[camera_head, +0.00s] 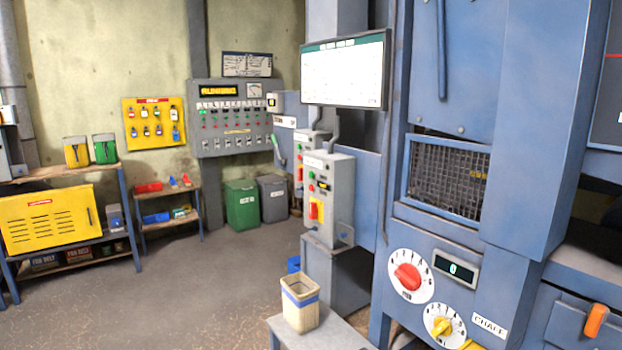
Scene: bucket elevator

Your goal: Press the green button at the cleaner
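The big blue machine (525,130) with a mesh window and a CHAFF label stands at the right and is probably the cleaner. A grey control box (342,210) is at its left side, with small buttons and a red switch on a yellow plate (316,210). A small green button (311,187) seems to show on the box's front, seen at a slant and too small to be sure. A second grey box (299,165) with small buttons stands just behind. My gripper is not in view.
A bench (345,335) with a cream container (300,312) stands low in front of the control box. A white screen (345,72) hangs above. Red (408,277) and yellow (442,327) dials are on the machine. Open floor (190,290) lies left, before shelves and a wall panel (232,125).

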